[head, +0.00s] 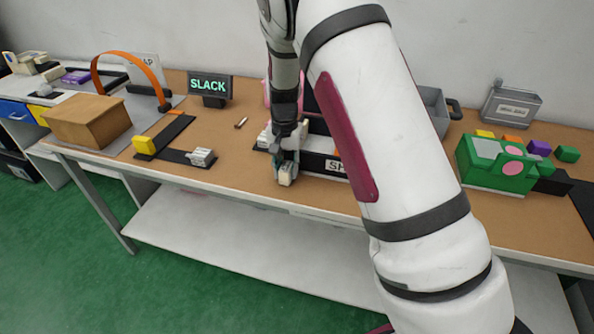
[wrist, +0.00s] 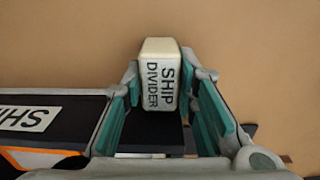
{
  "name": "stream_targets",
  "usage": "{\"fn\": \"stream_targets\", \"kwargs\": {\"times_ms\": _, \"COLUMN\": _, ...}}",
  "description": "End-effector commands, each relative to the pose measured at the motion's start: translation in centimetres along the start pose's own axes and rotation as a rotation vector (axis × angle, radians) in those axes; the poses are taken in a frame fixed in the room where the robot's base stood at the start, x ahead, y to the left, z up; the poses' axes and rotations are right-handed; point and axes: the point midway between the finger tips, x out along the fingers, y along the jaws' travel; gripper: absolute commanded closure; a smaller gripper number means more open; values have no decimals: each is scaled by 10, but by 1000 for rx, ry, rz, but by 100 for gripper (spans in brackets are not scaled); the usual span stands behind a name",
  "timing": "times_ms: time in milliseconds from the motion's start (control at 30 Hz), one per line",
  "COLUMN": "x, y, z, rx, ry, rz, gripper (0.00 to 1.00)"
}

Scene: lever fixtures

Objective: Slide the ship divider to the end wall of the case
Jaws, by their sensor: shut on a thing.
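The ship divider is a cream block labelled "SHIP DIVIDER" (wrist: 161,82), upright in the wrist view. In the head view its pale end (head: 285,179) shows at the table's front edge. My gripper (wrist: 163,78) is shut on it, one teal-padded finger on each side. My gripper also shows in the head view (head: 287,163), pointing down. The case (head: 322,163) is a low dark fixture with a white "SHIP" label, to the right of my gripper. The case's label also shows at the left in the wrist view (wrist: 28,119). My arm hides the case's right part.
A "SLACK" sign (head: 209,86), a yellow block (head: 145,145) and a light ribbed block (head: 202,157) on dark tracks lie to the left. A brown box (head: 90,122) stands further left.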

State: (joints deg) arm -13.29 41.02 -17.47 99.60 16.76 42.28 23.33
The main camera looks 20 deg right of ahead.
Motion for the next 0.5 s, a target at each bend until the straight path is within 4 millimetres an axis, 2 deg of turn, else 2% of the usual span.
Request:
{"fn": "stream_targets", "kwargs": {"times_ms": 200, "x": -1, "y": -6, "z": 0, "rx": -1, "ry": 6, "rz": -11, "gripper": 100}}
{"fn": "stream_targets", "kwargs": {"times_ms": 233, "x": -1, "y": -6, "z": 0, "rx": -1, "ry": 6, "rz": -12, "gripper": 69}}
{"fn": "stream_targets", "kwargs": {"times_ms": 300, "x": -1, "y": -6, "z": 0, "rx": -1, "ry": 6, "rz": -12, "gripper": 53}}
{"fn": "stream_targets", "kwargs": {"times_ms": 500, "x": -1, "y": -4, "z": 0, "rx": -1, "ry": 4, "rz": -9, "gripper": 53}}
